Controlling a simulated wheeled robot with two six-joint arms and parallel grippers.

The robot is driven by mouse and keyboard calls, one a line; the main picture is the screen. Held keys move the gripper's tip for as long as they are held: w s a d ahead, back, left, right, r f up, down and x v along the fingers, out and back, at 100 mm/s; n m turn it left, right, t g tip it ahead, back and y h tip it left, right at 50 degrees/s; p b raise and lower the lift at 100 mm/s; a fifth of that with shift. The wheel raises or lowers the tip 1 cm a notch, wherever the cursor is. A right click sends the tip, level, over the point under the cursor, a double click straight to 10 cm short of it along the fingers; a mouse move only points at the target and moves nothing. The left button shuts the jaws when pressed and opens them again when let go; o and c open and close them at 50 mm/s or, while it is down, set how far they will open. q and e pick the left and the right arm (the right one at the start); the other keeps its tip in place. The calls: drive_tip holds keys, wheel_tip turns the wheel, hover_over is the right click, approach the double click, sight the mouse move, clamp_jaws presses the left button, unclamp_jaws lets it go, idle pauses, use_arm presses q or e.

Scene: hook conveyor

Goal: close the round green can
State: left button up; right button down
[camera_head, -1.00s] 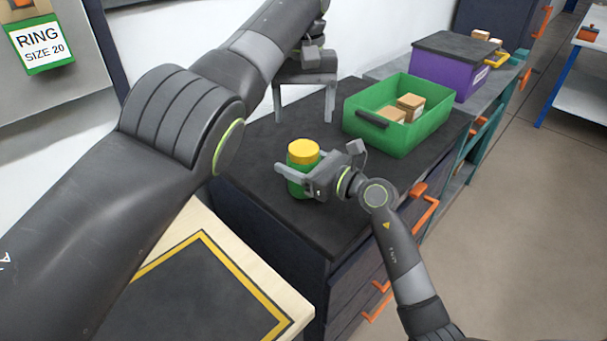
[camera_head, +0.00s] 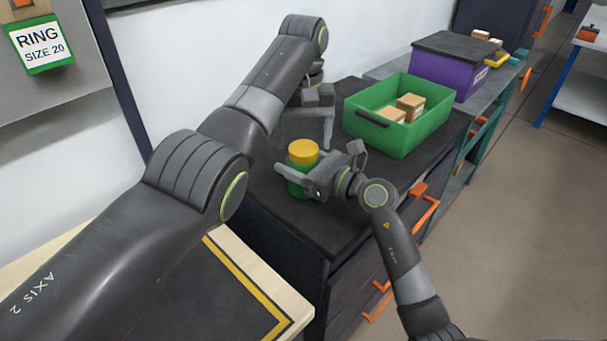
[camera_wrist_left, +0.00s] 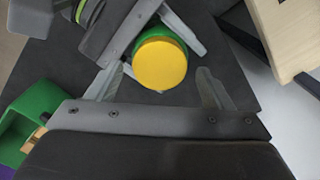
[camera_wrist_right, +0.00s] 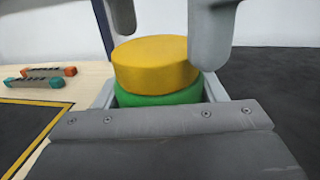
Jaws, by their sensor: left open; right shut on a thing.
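The round green can (camera_head: 296,189) stands upright on the dark cabinet top, with its yellow lid (camera_head: 303,152) on top. The lid also shows in the left wrist view (camera_wrist_left: 160,64) and the right wrist view (camera_wrist_right: 155,62), above the green body (camera_wrist_right: 160,97). I cannot tell whether the lid is fully seated. My right gripper (camera_head: 297,181) is shut around the can's body below the lid. My left gripper (camera_head: 306,132) is open and points down above the can. In the right wrist view its fingertips (camera_wrist_right: 165,28) hang on either side of the lid's top, apart from each other.
A green bin (camera_head: 405,140) with small boxes stands behind and right of the can. A purple box (camera_head: 445,75) is farther back. A wood-edged table (camera_head: 290,300) with a yellow-outlined dark mat lies at front left. The dark cabinet top (camera_head: 345,225) is clear in front of the can.

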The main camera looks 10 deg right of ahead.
use_arm(q)
drive_tip(key=shift+f, duration=0.9)
drive_tip(key=c, duration=0.9)
drive_tip(key=o, duration=1)
drive_tip(key=shift+r, duration=2.3)
drive_tip(key=shift+o, duration=0.3)
